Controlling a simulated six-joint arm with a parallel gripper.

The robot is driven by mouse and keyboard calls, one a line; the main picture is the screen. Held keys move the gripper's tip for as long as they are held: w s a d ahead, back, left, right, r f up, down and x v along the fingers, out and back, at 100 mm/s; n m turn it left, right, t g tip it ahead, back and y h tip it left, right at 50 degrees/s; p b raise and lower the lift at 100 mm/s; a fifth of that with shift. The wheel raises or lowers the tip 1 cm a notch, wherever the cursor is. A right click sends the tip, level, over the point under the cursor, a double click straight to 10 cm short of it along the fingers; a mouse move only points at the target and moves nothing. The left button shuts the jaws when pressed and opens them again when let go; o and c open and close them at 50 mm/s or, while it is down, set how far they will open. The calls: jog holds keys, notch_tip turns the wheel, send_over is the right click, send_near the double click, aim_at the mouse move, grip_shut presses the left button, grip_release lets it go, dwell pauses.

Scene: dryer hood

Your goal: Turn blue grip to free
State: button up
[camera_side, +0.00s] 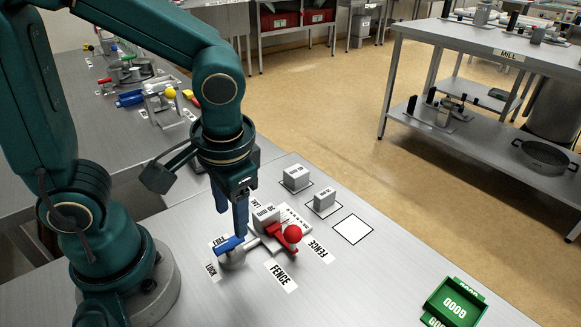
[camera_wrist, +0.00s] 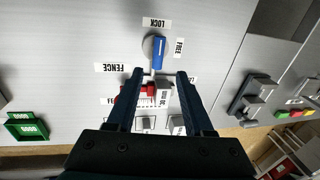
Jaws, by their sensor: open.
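The blue grip (camera_side: 230,243) sits on a round grey base at the near end of a small fixture. In the wrist view the blue grip (camera_wrist: 159,53) stands nearly upright in the picture, with the LOCK label (camera_wrist: 157,23) above it and the FREE label (camera_wrist: 179,47) to its right. I cannot tell which label it is set to. My gripper (camera_side: 240,228) points down over the fixture, close to the blue grip. In the wrist view my gripper (camera_wrist: 160,72) is open and empty, its fingertips spread either side of the grip's lower end, which shows no visible contact.
A red lever with a ball (camera_side: 292,233) stands right beside the blue grip, next to a pale block. Two grey blocks (camera_side: 296,178) (camera_side: 324,200) and an empty outlined square (camera_side: 352,229) lie behind. A green GOOD bin (camera_side: 454,302) is front right. The bench front is clear.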

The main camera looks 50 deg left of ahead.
aim_at(231, 240)
jog(key=shift+s+d+f, duration=0.15)
jog(key=shift+s+f, duration=0.05)
jog(key=shift+f, duration=0.35)
jog(key=shift+a+f, duration=0.25)
jog(key=shift+f, duration=0.9)
jog(key=shift+a+f, duration=0.2)
jog(key=shift+f, duration=0.9)
grip_shut()
